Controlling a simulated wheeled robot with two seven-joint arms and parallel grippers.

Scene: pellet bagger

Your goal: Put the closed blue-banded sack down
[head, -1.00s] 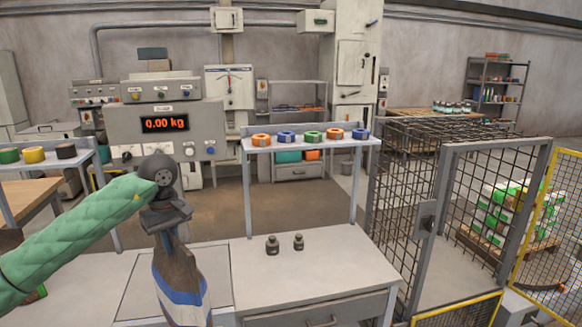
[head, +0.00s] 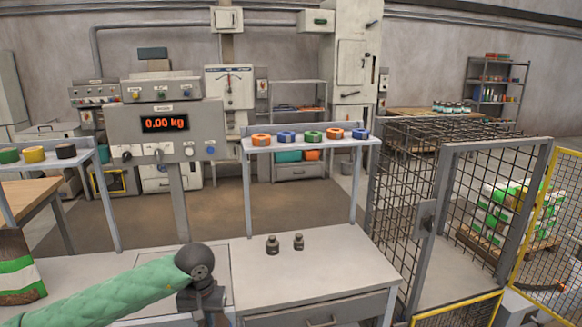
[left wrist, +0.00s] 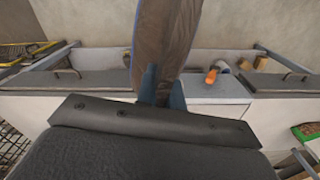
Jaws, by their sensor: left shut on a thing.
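My left gripper (head: 205,312) is low in the head view, over the front of the white bench (head: 300,270), with its lower part cut off by the frame edge. The left wrist view shows it shut on the sack (left wrist: 163,50), whose brown body runs from the top edge down to the jaws. Bluish patches show at the near end, but I cannot tell how much of them is the band. My right gripper is not in view.
Two dark weights (head: 272,245) stand on the bench, below a raised shelf (head: 310,145) with several coloured rolls. A green-banded sack (head: 18,272) stands at the left. The weighing display (head: 165,123) reads 0.00 kg. A wire cage (head: 425,200) bounds the bench at right.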

